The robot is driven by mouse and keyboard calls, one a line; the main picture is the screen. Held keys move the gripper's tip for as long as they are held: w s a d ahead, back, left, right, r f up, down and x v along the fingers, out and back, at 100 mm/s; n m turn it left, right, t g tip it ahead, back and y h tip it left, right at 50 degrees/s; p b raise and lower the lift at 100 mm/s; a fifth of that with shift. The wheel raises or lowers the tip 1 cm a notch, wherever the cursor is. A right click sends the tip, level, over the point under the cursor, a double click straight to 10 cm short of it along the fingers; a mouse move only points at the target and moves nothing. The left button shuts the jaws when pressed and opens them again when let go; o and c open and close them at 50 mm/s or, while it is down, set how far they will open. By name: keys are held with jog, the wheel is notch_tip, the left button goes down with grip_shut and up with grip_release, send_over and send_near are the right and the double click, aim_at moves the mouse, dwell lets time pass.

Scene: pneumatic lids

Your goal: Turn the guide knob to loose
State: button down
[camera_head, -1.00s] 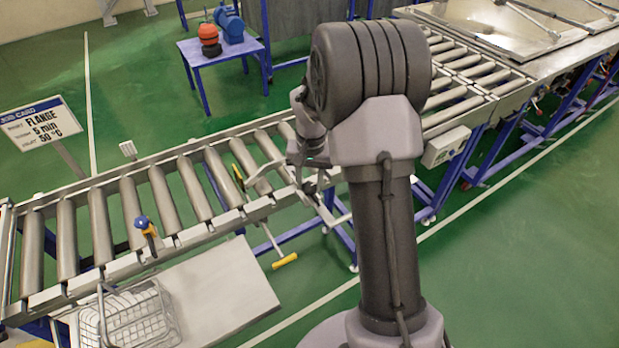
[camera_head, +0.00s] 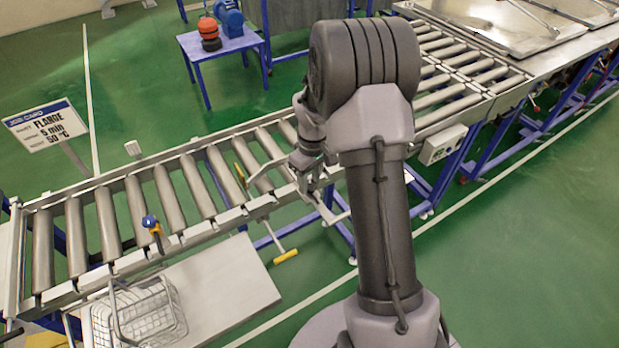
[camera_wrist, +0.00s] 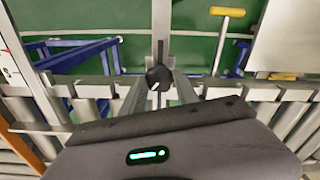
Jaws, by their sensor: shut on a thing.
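A black round knob (camera_wrist: 159,76) with a small white mark on its lower edge shows in the wrist view, in front of a metal bar. I take it to be the guide knob. My gripper (camera_wrist: 160,86) has one finger on each side of it and is shut on it. In the head view my gripper (camera_head: 308,180) is at the near side rail of the roller conveyor (camera_head: 172,208). I cannot read any loose or tight label.
A blue-topped handle (camera_head: 151,222) stands on the conveyor's near rail. A yellow-ended T-handle (camera_head: 286,256) sticks out below the rail. A wire basket (camera_head: 140,315) sits on a grey shelf (camera_head: 235,275). A job card sign (camera_head: 45,122) stands at the left.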

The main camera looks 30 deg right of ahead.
aim_at(312, 184)
jog(key=shift+n, duration=0.8)
jog(key=c, duration=0.9)
grip_release()
jog(key=r+p, duration=0.1)
jog(key=r, duration=0.4)
jog(key=r+p, duration=0.1)
jog(key=r, duration=0.5)
jog(key=r+p, duration=0.2)
jog(key=r, duration=0.4)
jog(key=shift+s+d+r, duration=0.15)
jog(key=shift+d+r, duration=0.1)
jog(key=shift+d, duration=0.05)
